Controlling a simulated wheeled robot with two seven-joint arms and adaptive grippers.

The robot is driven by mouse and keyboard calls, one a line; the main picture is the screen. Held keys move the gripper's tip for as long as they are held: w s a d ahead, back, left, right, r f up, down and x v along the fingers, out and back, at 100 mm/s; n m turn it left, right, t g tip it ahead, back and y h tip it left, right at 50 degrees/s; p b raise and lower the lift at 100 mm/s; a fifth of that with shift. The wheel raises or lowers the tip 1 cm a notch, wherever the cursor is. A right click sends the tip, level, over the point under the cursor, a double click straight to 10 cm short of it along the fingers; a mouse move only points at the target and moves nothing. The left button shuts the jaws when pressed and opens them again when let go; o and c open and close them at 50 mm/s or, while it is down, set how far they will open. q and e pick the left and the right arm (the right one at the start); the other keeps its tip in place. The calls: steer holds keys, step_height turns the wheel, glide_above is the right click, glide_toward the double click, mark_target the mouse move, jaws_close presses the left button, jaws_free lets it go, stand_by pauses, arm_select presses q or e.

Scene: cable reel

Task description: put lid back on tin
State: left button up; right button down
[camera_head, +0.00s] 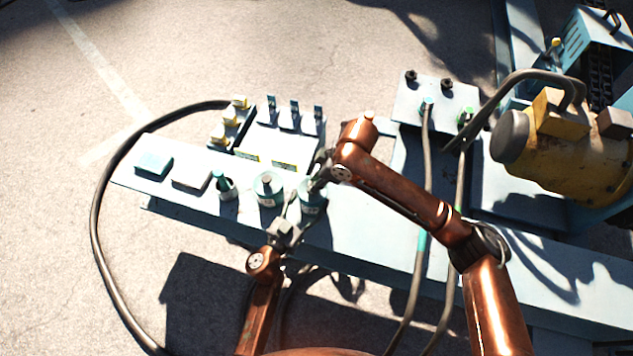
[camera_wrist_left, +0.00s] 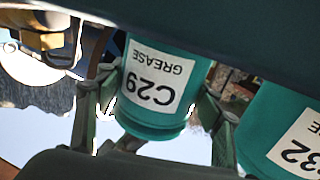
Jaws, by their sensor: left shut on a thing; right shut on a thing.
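The teal grease tin labelled C29 (camera_wrist_left: 155,85) stands between the fingers of my left gripper (camera_wrist_left: 150,110) in the left wrist view, where it appears upside down. In the head view the tin (camera_head: 312,200) is partly covered by my grippers. My left gripper (camera_head: 295,212) is shut on its near side. My right gripper (camera_head: 321,178) reaches over from the right and is shut at the tin's top. The lid is mostly hidden there, and I cannot tell how it sits on the rim. A second teal tin, C32 (camera_wrist_left: 285,130), stands close beside it, also visible in the head view (camera_head: 268,190).
The long pale bench (camera_head: 370,240) carries a small teal-topped bottle (camera_head: 225,187), a teal block (camera_head: 153,165), a grey block (camera_head: 191,180) and a rack (camera_head: 285,135) behind the tins. Cables cross the bench to the right. A yellow motor (camera_head: 570,160) stands at far right.

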steer(key=shift+f, duration=0.55)
steer(key=c, duration=1.6)
jaws_free()
steer(key=shift+r, duration=0.1)
steer(key=v, duration=1.2)
arm_select(q)
steer(key=o, duration=1.8)
steer(key=shift+c, duration=0.2)
